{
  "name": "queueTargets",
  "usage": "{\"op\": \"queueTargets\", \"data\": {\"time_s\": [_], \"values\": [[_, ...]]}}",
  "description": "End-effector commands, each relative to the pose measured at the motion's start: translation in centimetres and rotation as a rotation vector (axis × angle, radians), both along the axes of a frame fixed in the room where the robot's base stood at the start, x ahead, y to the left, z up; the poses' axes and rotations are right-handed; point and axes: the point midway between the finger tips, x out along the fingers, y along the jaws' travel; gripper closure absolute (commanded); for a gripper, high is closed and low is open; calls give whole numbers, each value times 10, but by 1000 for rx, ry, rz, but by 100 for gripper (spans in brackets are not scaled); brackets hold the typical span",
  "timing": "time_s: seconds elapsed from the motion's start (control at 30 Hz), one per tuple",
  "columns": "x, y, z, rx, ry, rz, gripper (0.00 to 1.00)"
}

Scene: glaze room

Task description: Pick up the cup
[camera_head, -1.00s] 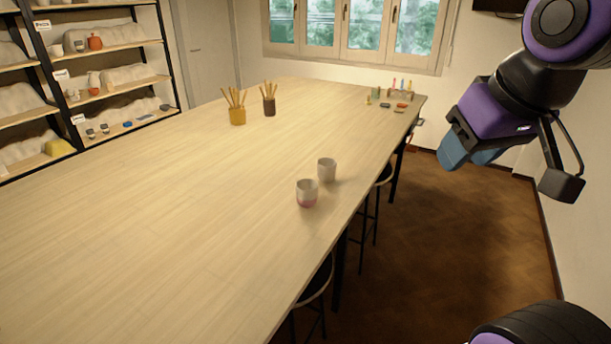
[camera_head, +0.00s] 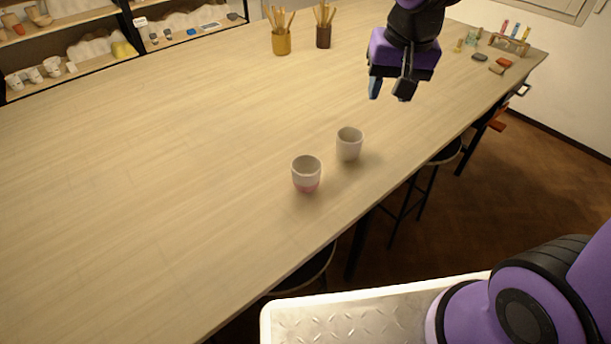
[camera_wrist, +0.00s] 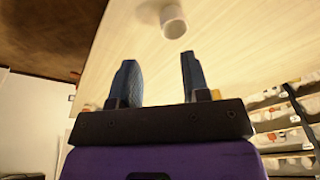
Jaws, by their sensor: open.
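Two cups stand upright on the long wooden table (camera_head: 160,170) near its right edge. The nearer cup (camera_head: 306,174) is whitish with a pink base. The farther cup (camera_head: 349,145) is plain whitish and stands just behind it to the right, apart from it. My gripper (camera_head: 390,92) hangs above the table, beyond and to the right of both cups, open and empty. In the wrist view, the two blue fingers (camera_wrist: 158,80) are spread apart with nothing between them. One whitish cup (camera_wrist: 173,22) shows past the fingertips at the top; I cannot tell which cup it is.
Two tool pots, one yellow (camera_head: 282,42) and one dark (camera_head: 323,36), stand at the table's far side. A small rack (camera_head: 509,43) and small coloured blocks lie at the far right corner. Stools (camera_head: 445,152) are under the right edge. The table left of the cups is clear.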

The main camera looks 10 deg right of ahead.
Motion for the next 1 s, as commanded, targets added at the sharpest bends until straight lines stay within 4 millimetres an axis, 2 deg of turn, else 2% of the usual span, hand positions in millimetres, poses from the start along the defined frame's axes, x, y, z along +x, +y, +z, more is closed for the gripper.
{"op": "queueTargets", "data": {"time_s": [0.03,0.2,0.4,0.5,0.77,1.0], "values": [[7,11,-14,3,25,-3,57],[23,47,-59,18,90,-35,57],[31,84,-108,35,157,-72,57],[31,97,-125,41,179,-86,57],[31,109,-150,46,201,-101,57],[31,110,-183,45,201,-101,57]]}}
